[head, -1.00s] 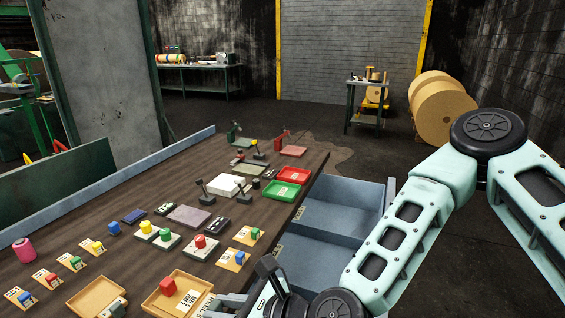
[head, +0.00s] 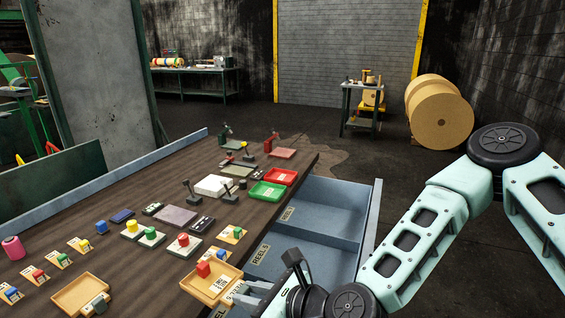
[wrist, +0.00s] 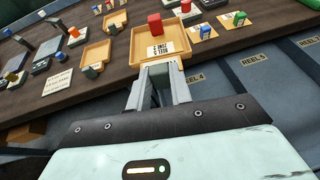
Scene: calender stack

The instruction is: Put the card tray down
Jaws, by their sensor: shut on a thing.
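The card tray (head: 196,293) is a shallow tan wooden tray holding a red block (head: 203,269) and a white printed card (head: 220,284). It is at the bottom of the head view, by the table's near right edge. In the wrist view the card tray (wrist: 136,46) lies straight ahead of the fingers, with the red block (wrist: 154,23) inside. My gripper (wrist: 160,72) is shut on the tray's near side. In the head view my gripper (head: 246,291) is partly hidden at the bottom. I cannot tell whether the tray's underside touches the table.
A second tan tray (head: 70,300) with a grey clip sits to the left. Several cards with coloured blocks, red and green trays (head: 267,191) and small levers stand on the dark table (head: 150,178). Open blue drawers (head: 325,207) jut out at the table's right side.

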